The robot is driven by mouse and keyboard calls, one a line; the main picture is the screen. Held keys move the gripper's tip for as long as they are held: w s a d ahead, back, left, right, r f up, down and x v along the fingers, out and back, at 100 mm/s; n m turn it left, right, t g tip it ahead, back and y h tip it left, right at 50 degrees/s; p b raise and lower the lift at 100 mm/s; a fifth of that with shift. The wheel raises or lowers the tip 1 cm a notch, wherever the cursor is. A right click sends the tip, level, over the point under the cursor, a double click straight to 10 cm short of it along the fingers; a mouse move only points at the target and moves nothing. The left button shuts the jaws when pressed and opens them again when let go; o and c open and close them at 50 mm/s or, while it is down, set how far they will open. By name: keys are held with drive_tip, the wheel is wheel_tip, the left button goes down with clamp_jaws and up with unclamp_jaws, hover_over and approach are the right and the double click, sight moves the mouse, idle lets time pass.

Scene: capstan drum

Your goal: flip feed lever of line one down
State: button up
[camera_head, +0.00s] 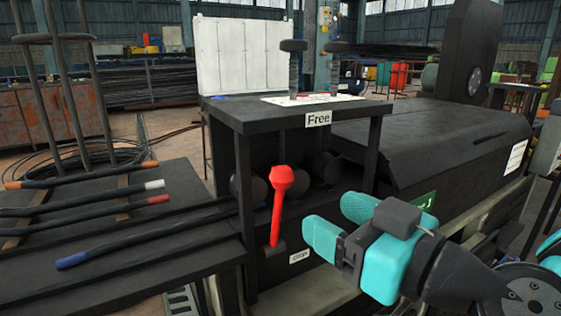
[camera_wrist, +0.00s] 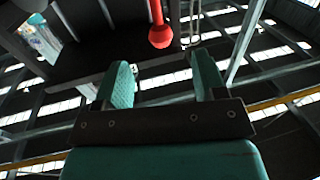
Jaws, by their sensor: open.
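A black table (camera_head: 130,240) at the left holds several dark rods with coloured ends. The black machine housing (camera_head: 430,140) extends to the right behind my arm. The machine's top shelf (camera_head: 240,115) overhangs the lever, and a dark post (camera_head: 243,180) stands just left of it.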

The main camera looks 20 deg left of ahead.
sight(283, 191)
drive_tip(key=p+x, duration=0.9)
drive_tip(key=p, duration=0.1)
drive_tip(key=shift+w+a+r, duration=0.15)
drive_tip(key=shift+w+a, duration=0.05)
drive_tip(key=shift+w+a+f+p, duration=0.25)
drive_tip(key=shift+w+a+p, duration=0.1)
drive_tip(key=shift+a, duration=0.2)
clamp_jaws()
drive_tip(key=shift+s+f+b, duration=0.1)
drive_tip(key=shift+b, duration=0.25)
